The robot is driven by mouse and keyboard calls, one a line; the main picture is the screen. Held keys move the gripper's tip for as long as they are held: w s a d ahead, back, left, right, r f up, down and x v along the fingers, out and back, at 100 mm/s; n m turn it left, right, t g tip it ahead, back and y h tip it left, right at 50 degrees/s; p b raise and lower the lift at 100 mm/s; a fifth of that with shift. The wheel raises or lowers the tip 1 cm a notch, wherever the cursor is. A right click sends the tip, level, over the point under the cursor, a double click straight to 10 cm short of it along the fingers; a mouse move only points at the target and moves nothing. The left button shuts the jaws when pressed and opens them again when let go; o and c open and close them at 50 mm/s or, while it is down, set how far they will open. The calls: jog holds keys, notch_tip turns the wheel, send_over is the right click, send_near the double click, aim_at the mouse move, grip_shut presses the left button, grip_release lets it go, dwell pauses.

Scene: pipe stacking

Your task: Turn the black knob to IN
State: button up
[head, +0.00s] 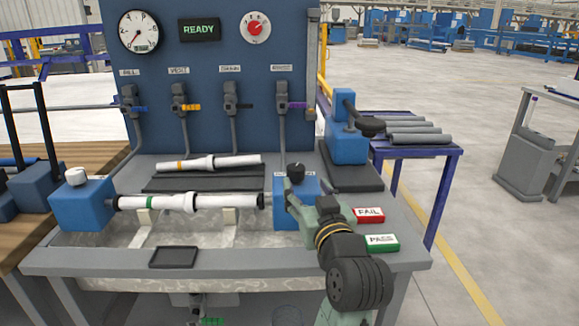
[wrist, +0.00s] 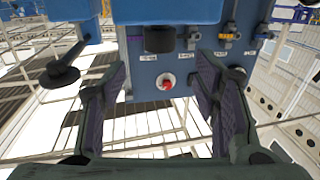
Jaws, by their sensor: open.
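The black knob (head: 295,171) stands on top of the blue block (head: 281,213) at the right end of the trough. In the wrist view, which is upside down, the knob (wrist: 160,39) hangs beneath a blue block, just beyond the gap between the fingertips. My gripper (head: 290,188) is at the block's right side, close to the knob in the picture. In the wrist view my gripper (wrist: 160,72) is open, with nothing between its fingers. Lettering on the block is partly hidden by my gripper, and I cannot read the knob's setting.
A white pipe with a green band (head: 170,202) spans the trough between two blue blocks. Another white pipe (head: 208,163) lies on a dark rack behind. A blue device with a black handle (head: 347,140) stands to the right. Red FAIL (head: 368,215) and green PASS (head: 381,243) buttons are near my arm.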

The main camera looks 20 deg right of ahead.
aim_at(298, 172)
jog(key=w, duration=0.3)
jog(key=w+p, duration=0.1)
jog(key=w, duration=0.2)
jog(key=w+d, duration=0.1)
jog(key=w, duration=0.3)
jog(key=shift+p, duration=0.3)
jog(key=shift+s, duration=0.1)
jog(key=shift+c, duration=0.5)
jog(key=c, duration=1.1)
